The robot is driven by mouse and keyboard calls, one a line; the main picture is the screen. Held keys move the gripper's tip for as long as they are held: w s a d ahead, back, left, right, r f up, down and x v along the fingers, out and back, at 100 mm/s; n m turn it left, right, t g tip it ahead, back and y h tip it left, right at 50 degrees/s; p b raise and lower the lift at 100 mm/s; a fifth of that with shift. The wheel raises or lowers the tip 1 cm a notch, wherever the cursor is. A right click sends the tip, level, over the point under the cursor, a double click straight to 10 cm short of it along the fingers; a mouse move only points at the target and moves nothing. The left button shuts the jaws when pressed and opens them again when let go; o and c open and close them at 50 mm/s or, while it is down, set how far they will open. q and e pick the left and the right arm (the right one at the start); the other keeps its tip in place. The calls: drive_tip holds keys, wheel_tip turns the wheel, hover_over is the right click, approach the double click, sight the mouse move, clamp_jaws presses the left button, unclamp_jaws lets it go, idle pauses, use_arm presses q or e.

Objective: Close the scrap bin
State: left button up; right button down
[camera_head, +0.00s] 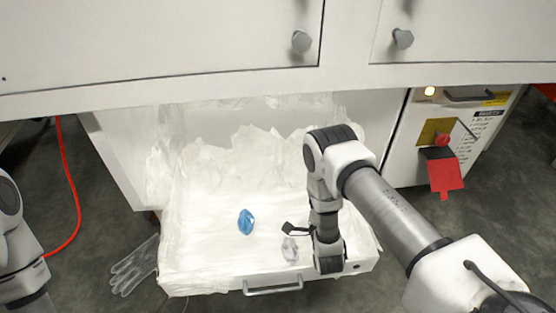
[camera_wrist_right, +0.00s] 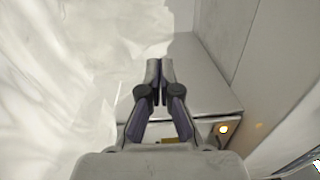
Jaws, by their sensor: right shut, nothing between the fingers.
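The scrap bin is a pulled-out drawer (camera_head: 330,271) under the white cabinet. It has a white plastic liner and a grey bar handle (camera_head: 272,287) on its front. A blue crumpled piece (camera_head: 246,222) and a clear crumpled piece (camera_head: 290,248) lie inside. My right arm reaches over the right part of the drawer, but its fingertips are not clear in the head view. In the right wrist view my right gripper (camera_wrist_right: 157,65) is shut and empty, with liner to its left. My left arm shows at the left edge; its gripper is outside the picture.
A clear film glove (camera_head: 135,266) lies on the floor left of the drawer. A red cable (camera_head: 70,190) runs along the floor. A grey unit with a lit lamp (camera_head: 429,91) and a red tag (camera_head: 444,172) stands right of the drawer. Cabinet knobs (camera_head: 301,41) stick out above.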

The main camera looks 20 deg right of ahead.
use_arm(q)
wheel_tip(320, 180, down, 6)
drive_tip(key=b, duration=0.6)
use_arm(e)
drive_tip(key=f+x, duration=0.3)
drive_tip(key=x, duration=0.9)
drive_tip(key=shift+d, duration=0.3)
